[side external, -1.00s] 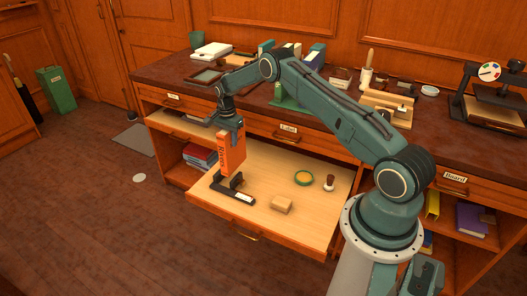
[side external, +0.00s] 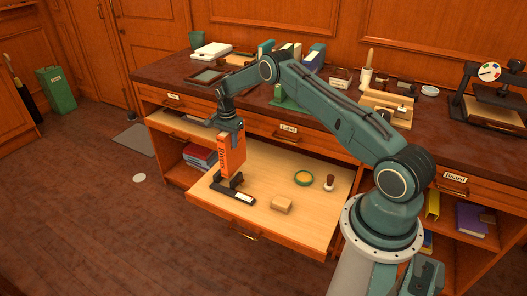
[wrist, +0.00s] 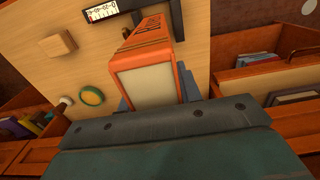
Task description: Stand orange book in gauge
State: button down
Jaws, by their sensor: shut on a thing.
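The orange book (side external: 231,154) is upright in the side external view, with its spine lettering showing. My gripper (side external: 229,128) is shut on its top end from above. The dark gauge (side external: 238,191), with a white scale strip, lies on the pulled-out board directly below the book. The book's lower end is at the gauge's upright part; I cannot tell whether it touches the base. In the wrist view the book (wrist: 146,79) shows its pale page end between my fingers, and the gauge's scale (wrist: 100,13) shows beyond it. The fingertips are mostly hidden there.
The pulled-out board (side external: 280,220) also holds a tan block (side external: 282,204), a green ring-shaped dish (side external: 303,178) and a small brush-like item (side external: 329,182). Stacked books (side external: 200,155) sit in the shelf at left. The desktop above is crowded. The board's front right is clear.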

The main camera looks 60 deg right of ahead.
aim_at(230, 150)
jog(key=shift+f, duration=2.25)
dwell(2.6)
jog(key=c, duration=0.9)
grip_release()
jog(key=shift+f, duration=0.15)
jog(key=shift+r, duration=3.1)
jog(key=shift+r, duration=0.1)
